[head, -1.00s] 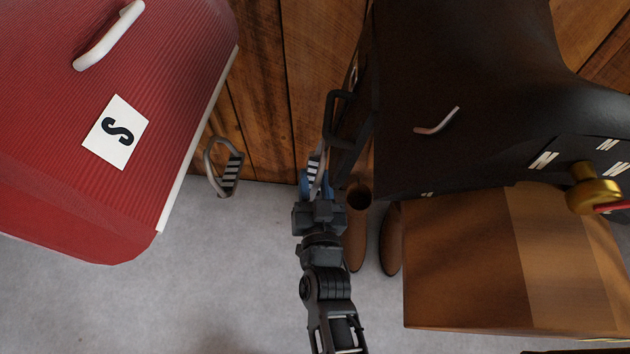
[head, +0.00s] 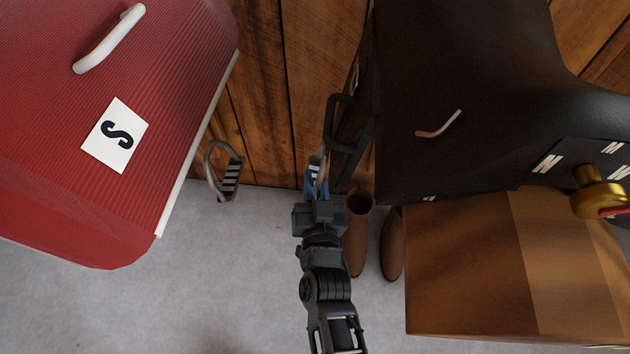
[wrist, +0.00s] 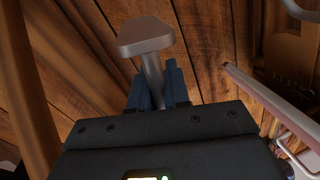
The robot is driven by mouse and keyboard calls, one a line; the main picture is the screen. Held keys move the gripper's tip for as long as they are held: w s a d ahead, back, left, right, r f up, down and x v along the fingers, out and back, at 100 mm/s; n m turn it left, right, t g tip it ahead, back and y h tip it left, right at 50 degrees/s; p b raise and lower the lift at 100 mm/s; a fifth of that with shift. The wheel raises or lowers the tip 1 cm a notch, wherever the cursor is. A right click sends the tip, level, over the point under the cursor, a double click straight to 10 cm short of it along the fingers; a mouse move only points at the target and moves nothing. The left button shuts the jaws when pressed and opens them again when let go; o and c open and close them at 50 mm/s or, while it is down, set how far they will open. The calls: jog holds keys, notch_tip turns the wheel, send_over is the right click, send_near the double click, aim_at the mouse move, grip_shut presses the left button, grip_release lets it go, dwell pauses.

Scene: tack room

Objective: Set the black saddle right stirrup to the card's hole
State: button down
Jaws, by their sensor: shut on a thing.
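The black saddle (head: 470,70) fills the upper right of the head view. A black strap loop (head: 334,125) hangs at its left edge. My gripper (head: 315,190), with blue fingers, is below that loop. The strap's holes cannot be made out. A white card (head: 115,135) with one black sideways character, perhaps an S, lies on a red ribbed surface.
A second stirrup (head: 226,172) hangs beside the red ribbed thing (head: 60,130). Brown boots (head: 357,240) stand just right of my gripper, beside a brown box (head: 470,270). A brass piece (head: 597,195) is at the right edge. Grey floor (head: 220,290) is clear at lower left.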

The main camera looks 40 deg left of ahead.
jog(key=shift+f, duration=0.1)
jog(key=shift+s+a+f+b, duration=0.15)
jog(key=shift+f+b, duration=0.3)
jog(key=shift+f, duration=0.25)
jog(key=shift+a+f+b, duration=0.15)
jog(key=shift+f+b, duration=0.3)
jog(key=shift+f, duration=0.25)
jog(key=shift+r, duration=0.1)
jog(key=c, duration=1.2)
grip_release()
jog(key=shift+p+v, duration=1.7)
jog(key=shift+v, duration=2.25)
